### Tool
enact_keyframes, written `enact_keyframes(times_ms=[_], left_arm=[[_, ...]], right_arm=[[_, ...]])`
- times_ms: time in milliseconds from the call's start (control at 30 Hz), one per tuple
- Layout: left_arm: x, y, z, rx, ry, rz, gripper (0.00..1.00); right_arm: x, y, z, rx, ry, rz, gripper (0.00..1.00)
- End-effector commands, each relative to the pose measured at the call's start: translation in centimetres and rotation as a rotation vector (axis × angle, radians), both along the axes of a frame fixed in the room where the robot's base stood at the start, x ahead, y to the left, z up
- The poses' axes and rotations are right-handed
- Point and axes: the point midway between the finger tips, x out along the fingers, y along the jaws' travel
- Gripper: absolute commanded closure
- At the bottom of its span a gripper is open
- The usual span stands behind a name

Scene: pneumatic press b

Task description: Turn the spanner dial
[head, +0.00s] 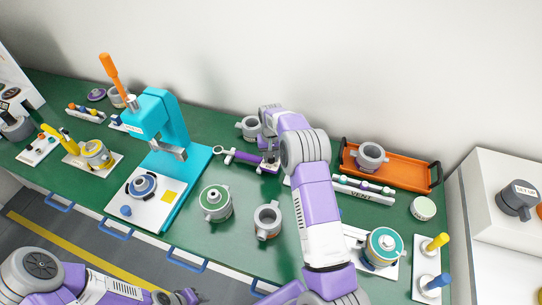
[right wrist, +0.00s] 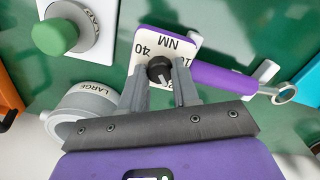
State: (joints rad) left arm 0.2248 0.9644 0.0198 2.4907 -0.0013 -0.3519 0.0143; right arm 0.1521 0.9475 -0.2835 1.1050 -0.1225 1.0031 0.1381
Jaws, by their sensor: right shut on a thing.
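The purple spanner (head: 243,157) lies on the green bench behind the middle, its ring end to the left in the head view. In the right wrist view its purple handle (right wrist: 222,79) runs right to a metal ring end. Its white dial plate (right wrist: 150,47) reads "NM" and "40". The black dial knob (right wrist: 159,68) sits on the plate. My right gripper (right wrist: 159,76) is shut on this knob, one grey finger on each side. In the head view my arm partly hides the dial end. My left gripper (head: 182,297) is at the bottom edge, partly cut off.
A grey pot marked "LARGE" (right wrist: 82,108) stands close beside my right gripper. A green-knobbed white device (right wrist: 55,36) is nearby. A turquoise press (head: 172,120) stands left, an orange tray (head: 405,176) right. Pots (head: 216,203) stand in front.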

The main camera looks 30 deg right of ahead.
Motion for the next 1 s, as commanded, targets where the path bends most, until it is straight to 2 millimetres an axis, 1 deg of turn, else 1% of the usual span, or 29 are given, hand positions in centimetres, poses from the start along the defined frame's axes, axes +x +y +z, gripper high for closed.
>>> enact_keyframes(times_ms=[167, 200, 333, 367, 667, 767, 1000], left_arm=[[0.0, 0.0, 0.0, 0.0, 0.0, 0.0, 0.57], [0.0, 0.0, 0.0, 0.0, 0.0, 0.0, 0.57], [0.0, 0.0, 0.0, 0.0, 0.0, 0.0, 0.57], [0.0, 0.0, 0.0, 0.0, 0.0, 0.0, 0.57], [0.0, 0.0, 0.0, 0.0, 0.0, 0.0, 0.57], [0.0, 0.0, 0.1, 0.0, 0.0, 0.0, 0.57], [0.0, 0.0, 0.6, 0.0, 0.0, 0.0, 0.57]], right_arm=[[0.0, 0.0, 0.0, 0.0, -0.001, 0.001, 1.0], [0.0, 0.0, 0.0, 0.0, -0.001, 0.001, 0.67], [0.0, 0.0, 0.0, 0.0, -0.001, 0.001, 0.47], [0.0, 0.0, 0.0, 0.0, -0.001, 0.001, 0.44], [0.0, 0.0, 0.2, 0.0, -0.001, 0.001, 0.44], [0.1, 0.0, 1.2, 0.0, -0.002, 0.002, 0.44], [0.0, 0.0, 5.3, 0.0, -0.003, 0.001, 0.44]])
